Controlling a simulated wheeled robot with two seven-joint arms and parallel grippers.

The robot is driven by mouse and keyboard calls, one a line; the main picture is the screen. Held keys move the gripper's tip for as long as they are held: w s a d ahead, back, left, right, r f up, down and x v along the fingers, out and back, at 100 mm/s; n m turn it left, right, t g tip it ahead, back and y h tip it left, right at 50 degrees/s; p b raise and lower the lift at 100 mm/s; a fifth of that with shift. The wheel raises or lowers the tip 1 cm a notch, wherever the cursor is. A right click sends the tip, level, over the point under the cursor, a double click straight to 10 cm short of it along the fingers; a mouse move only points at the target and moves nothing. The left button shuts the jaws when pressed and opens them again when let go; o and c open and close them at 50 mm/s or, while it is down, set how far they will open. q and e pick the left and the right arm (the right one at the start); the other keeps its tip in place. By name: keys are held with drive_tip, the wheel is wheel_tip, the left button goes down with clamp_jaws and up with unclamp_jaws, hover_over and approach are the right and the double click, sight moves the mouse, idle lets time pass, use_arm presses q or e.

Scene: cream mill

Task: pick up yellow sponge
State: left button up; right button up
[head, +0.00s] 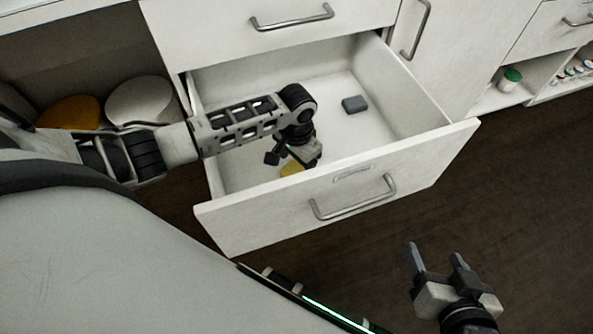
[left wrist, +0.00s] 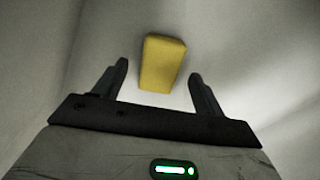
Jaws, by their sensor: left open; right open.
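The yellow sponge (head: 291,168) lies on the floor of the open white drawer (head: 337,184), near its front panel. In the head view my left gripper (head: 287,160) reaches down into the drawer above the sponge and hides part of it. In the left wrist view the whole sponge (left wrist: 162,63) shows as a small yellow block. It sits between and just beyond the two open fingers of my left gripper (left wrist: 160,82), with space on both sides. My right gripper (head: 434,258) is open and empty, outside the drawer at the lower right.
A dark grey block (head: 355,104) lies farther back in the drawer, at the right. The drawer's walls stand close around my left arm. A green-lidded jar (head: 510,80) stands on a low shelf at the right. The dark floor (head: 510,220) at the right is clear.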

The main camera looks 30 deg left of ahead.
use_arm(q)
wheel_tip(320, 180, down, 2)
drive_tip(key=shift+f, duration=0.2)
drive_tip(key=c, duration=1)
drive_tip(key=shift+c, duration=0.3)
use_arm(e)
drive_tip(key=shift+w+a+f, duration=0.2)
drive_tip(key=shift+w+f, duration=0.15)
drive_tip(key=shift+f, duration=0.4)
use_arm(q)
drive_tip(key=shift+r, duration=0.1)
